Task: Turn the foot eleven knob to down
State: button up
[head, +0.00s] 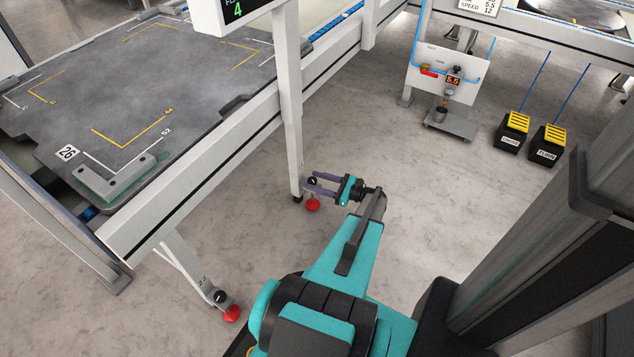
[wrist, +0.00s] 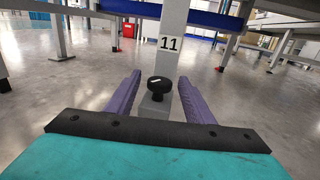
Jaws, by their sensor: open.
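The foot eleven knob (wrist: 160,85) is a round black knob with a light mark on its top. It sits low on a white leg labelled "11" (wrist: 169,43) in the wrist view. My gripper (wrist: 160,88) is open, its two purple fingers on either side of the knob with gaps showing. In the head view my gripper (head: 316,184) reaches the bottom of the white leg (head: 291,120), just above a red foot (head: 312,204). The knob also shows there as a small dark shape (head: 312,181) between the fingers. I cannot tell whether the fingers reach past it.
Another leg with a dark knob (head: 219,296) and red foot (head: 232,313) stands at the lower left. A grey table (head: 150,75) is above it. The floor between is clear.

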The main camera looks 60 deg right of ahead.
jog(key=c, duration=1)
jog(key=shift+s+a+f+m+h+b, duration=0.1)
jog(key=shift+a+m+h+b, duration=0.15)
jog(key=shift+m+h+b, duration=0.45)
jog(key=shift+h+b, duration=0.4)
jog(key=shift+b, duration=0.05)
jog(key=m+h+b, duration=0.1)
jog(key=h+b, duration=0.1)
jog(key=m+h+b, duration=0.1)
jog(key=b, duration=0.1)
jog(key=shift+a+h, duration=0.3)
jog(key=shift+h, duration=0.1)
jog(key=m+g+h+b, duration=0.1)
jog(key=m+h+b, duration=0.2)
jog(key=b, duration=0.2)
jog(key=shift+a+h, duration=0.15)
jog(key=shift+h, duration=0.25)
jog(key=shift+m+g+h+b, duration=0.5)
jog(key=shift+m+h+b, duration=0.1)
jog(key=shift+h+b, duration=0.4)
